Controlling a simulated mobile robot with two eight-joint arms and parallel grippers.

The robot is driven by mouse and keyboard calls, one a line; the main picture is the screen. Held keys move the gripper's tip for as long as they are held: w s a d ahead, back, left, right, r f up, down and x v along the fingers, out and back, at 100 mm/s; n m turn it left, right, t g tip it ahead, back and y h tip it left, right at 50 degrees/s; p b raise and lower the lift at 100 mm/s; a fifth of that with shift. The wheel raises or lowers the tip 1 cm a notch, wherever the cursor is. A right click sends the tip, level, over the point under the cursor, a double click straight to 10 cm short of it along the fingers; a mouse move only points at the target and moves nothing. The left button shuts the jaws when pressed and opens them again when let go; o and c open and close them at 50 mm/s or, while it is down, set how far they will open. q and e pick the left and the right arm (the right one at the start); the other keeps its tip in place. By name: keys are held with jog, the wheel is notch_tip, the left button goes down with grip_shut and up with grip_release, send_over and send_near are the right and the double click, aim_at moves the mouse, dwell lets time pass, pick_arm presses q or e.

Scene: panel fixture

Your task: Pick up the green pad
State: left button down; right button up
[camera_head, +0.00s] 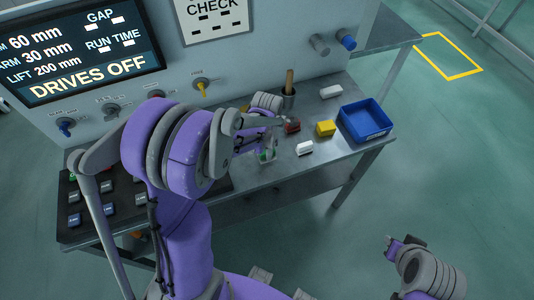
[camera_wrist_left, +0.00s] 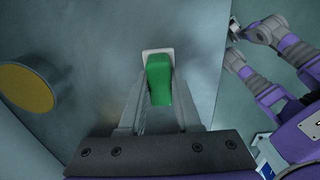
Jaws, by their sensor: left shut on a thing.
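The green pad (camera_wrist_left: 158,80) shows in the left wrist view between the two fingers of my left gripper (camera_wrist_left: 158,118), with a pale white piece at its far end. In the head view a small green part of the pad (camera_head: 264,155) shows at the left gripper (camera_head: 267,147), over the front part of the grey bench (camera_head: 270,178). The left gripper is shut on the pad; my arm hides part of it. Whether the pad touches the bench is hard to tell. My right gripper (camera_head: 394,244) is at the lower right, away from the bench; its jaws are too small to read.
A blue bin (camera_head: 365,121) stands at the bench's right end. Near it are a yellow block (camera_head: 326,128), a dark red block (camera_head: 292,126), white blocks (camera_head: 304,148) (camera_head: 331,91) and a cup with a wooden handle (camera_head: 288,97). A panel with knobs (camera_head: 200,84) rises behind.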

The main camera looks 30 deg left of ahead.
pick_arm(q)
jog(key=shift+r, duration=0.1)
notch_tip(320, 180, up, 10)
jog(key=shift+f+p, duration=0.1)
jog(key=shift+p, duration=0.25)
jog(key=c, duration=1.3)
grip_release()
grip_shut()
